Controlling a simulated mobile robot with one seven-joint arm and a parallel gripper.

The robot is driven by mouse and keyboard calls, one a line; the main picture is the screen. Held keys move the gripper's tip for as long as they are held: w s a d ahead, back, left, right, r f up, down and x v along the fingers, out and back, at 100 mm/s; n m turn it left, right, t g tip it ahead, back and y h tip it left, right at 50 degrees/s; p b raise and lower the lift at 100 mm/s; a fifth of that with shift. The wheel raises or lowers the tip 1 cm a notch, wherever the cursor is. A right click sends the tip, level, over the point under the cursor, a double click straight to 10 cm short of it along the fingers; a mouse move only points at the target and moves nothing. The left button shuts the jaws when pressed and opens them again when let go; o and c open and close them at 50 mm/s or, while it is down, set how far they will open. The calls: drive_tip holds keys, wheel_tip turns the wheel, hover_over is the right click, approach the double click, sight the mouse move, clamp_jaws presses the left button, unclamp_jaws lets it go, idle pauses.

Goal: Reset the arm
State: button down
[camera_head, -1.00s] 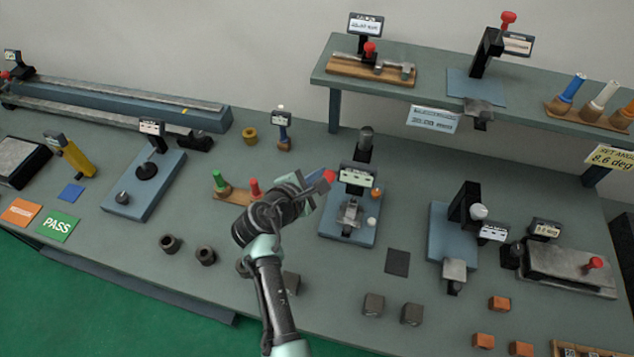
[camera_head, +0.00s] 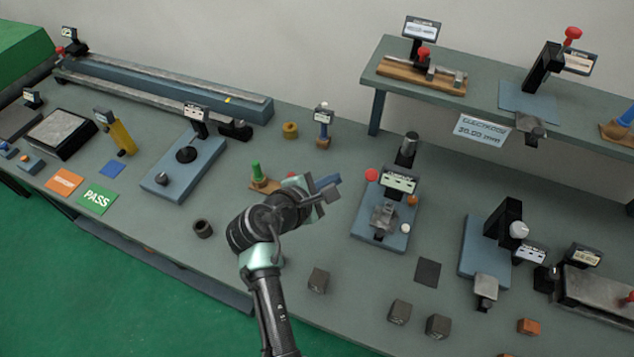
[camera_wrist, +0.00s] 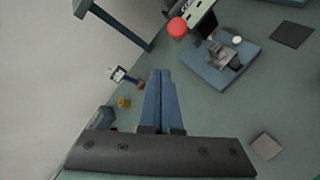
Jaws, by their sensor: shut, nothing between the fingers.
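My gripper (camera_head: 328,183) is in the middle of the head view, raised above the bench and apart from the objects near it. In the wrist view its two blue fingers (camera_wrist: 158,100) lie together with nothing between them. To its right stands a blue-based device with a small display and a grey chuck-like block (camera_head: 384,217); it also shows in the wrist view (camera_wrist: 222,58). A red ball-shaped knob (camera_head: 372,175) is at that device's left; it also shows in the wrist view (camera_wrist: 177,28). My arm hides part of the bench behind it.
A green-topped plug (camera_head: 257,172) stands just left of my gripper. Dark blocks (camera_head: 318,280) sit on the front bench. A raised shelf (camera_head: 385,68) stands at the back right. A brass ring (camera_head: 290,130) and a small display stand (camera_head: 323,125) are behind my gripper. A dark square pad (camera_head: 427,272) lies flat.

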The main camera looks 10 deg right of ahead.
drive_tip(key=w+a+r+m+t+y+b, duration=0.1)
drive_tip(key=a+r+m+t, duration=0.2)
drive_tip(key=r, duration=0.6)
drive_tip(key=a+r+m+t+y+b, duration=0.2)
drive_tip(key=r+m+t, duration=0.1)
drive_tip(key=r, duration=0.6)
drive_tip(key=w+a+r+m+t+y+b, duration=0.1)
drive_tip(key=a+r+m+t, duration=0.2)
drive_tip(key=r, duration=0.6)
drive_tip(key=s+a+r+m+t+y+b, duration=0.1)
drive_tip(key=s+r+m+t, duration=0.3)
drive_tip(key=s+r, duration=0.4)
drive_tip(key=s+a+r+m+t+y+b, duration=0.1)
drive_tip(key=s+r+t, duration=0.5)
drive_tip(key=r, duration=0.9)
drive_tip(key=s+a+m+y, duration=0.1)
drive_tip(key=s+m+y, duration=0.1)
drive_tip(key=s+y, duration=0.1)
drive_tip(key=shift+a+r+m, duration=0.2)
drive_tip(key=shift+m, duration=0.2)
